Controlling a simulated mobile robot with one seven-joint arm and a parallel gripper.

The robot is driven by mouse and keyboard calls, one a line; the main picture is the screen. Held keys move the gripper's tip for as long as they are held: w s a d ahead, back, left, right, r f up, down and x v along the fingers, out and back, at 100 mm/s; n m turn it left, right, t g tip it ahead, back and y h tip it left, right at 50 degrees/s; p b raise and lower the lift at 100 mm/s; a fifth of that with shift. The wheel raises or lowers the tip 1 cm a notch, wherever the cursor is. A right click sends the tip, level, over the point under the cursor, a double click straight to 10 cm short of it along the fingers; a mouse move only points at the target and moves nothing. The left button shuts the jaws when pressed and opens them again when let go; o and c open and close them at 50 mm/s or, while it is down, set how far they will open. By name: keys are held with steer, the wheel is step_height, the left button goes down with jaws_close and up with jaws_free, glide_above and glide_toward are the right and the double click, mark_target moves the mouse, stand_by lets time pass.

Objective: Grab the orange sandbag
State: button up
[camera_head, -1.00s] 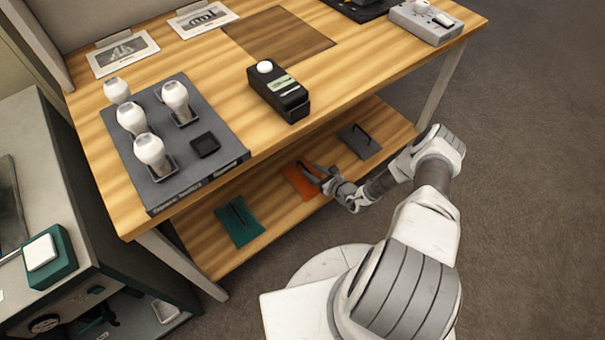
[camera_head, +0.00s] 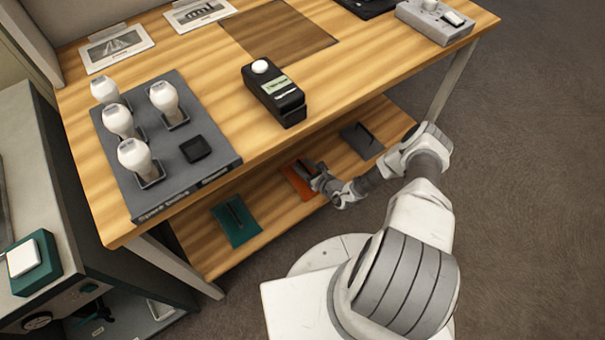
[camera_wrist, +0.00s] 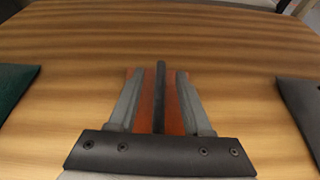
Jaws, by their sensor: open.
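The orange sandbag (camera_head: 296,182) lies flat on the lower wooden shelf of the bench, between a teal one and a dark grey one. It also shows in the wrist view (camera_wrist: 172,118), with a dark strap or handle (camera_wrist: 160,85) running along its middle. My gripper (camera_wrist: 155,85) is open, with one finger on each side of the dark strap and over the orange surface. In the head view my gripper (camera_head: 312,176) reaches in low over the orange sandbag and hides part of it. I cannot tell whether the fingers touch it.
The teal sandbag (camera_head: 236,221) lies to the left and the dark grey sandbag (camera_head: 361,140) to the right on the same shelf. The bench top (camera_head: 215,75) overhangs the shelf and carries a grey bulb tray (camera_head: 215,172) and a black device (camera_head: 275,95). Bare shelf separates the sandbags.

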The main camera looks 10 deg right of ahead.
jaws_close()
stand_by(1.2)
steer(key=shift+w+r, duration=0.1)
steer(key=shift+r, duration=0.05)
